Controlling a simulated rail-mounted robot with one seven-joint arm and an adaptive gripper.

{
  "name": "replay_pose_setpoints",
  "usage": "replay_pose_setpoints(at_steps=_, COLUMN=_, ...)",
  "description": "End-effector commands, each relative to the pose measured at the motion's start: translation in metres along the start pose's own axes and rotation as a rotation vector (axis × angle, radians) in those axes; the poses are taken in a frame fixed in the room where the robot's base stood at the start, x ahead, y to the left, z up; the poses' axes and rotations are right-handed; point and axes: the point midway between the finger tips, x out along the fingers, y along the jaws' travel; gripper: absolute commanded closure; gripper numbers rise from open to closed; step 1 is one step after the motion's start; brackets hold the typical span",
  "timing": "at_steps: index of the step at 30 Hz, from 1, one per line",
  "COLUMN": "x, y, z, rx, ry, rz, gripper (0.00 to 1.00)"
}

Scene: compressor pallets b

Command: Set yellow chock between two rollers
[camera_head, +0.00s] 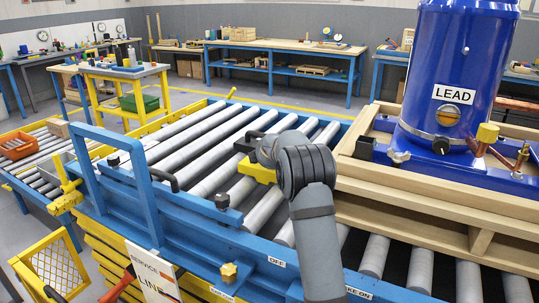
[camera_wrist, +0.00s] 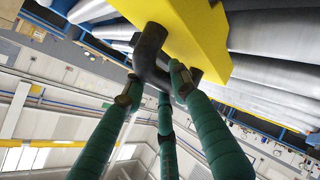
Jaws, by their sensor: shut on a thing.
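The yellow chock (camera_head: 256,171) is over the conveyor rollers, left of my wrist in the head view. In the wrist view the yellow chock (camera_wrist: 185,35) fills the top middle, with its dark handle (camera_wrist: 150,48) below it. My gripper (camera_wrist: 158,88) has green fingers closed around the dark handle. The chock is close to the grey rollers (camera_head: 232,190); I cannot tell whether it touches them. In the head view my wrist and arm hide the fingers and part of the chock.
A blue compressor marked LEAD (camera_head: 455,75) stands on a wooden pallet (camera_head: 430,205) right of my arm. A blue upright frame (camera_head: 110,140) and blue side rail (camera_head: 180,235) border the conveyor at left and front. Bare rollers (camera_head: 185,150) lie left of the chock.

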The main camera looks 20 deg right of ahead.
Motion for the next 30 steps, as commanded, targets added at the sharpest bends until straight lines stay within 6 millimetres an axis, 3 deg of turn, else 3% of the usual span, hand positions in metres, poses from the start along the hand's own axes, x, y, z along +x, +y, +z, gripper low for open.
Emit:
replay_pose_setpoints(at_steps=14, x=0.0060, y=-0.0095, z=0.0028, rx=0.000, ry=0.001, rz=0.002, gripper=1.00)
replay_pose_setpoints(at_steps=15, x=0.0056, y=-0.0089, z=0.0026, rx=0.000, ry=0.001, rz=0.002, gripper=0.72)
replay_pose_setpoints(at_steps=26, x=0.0057, y=-0.0095, z=0.0029, rx=0.000, ry=0.000, rz=0.000, gripper=0.51)
replay_pose_setpoints(at_steps=30, x=0.0058, y=-0.0098, z=0.0030, rx=0.000, ry=0.000, rz=0.000, gripper=0.51)
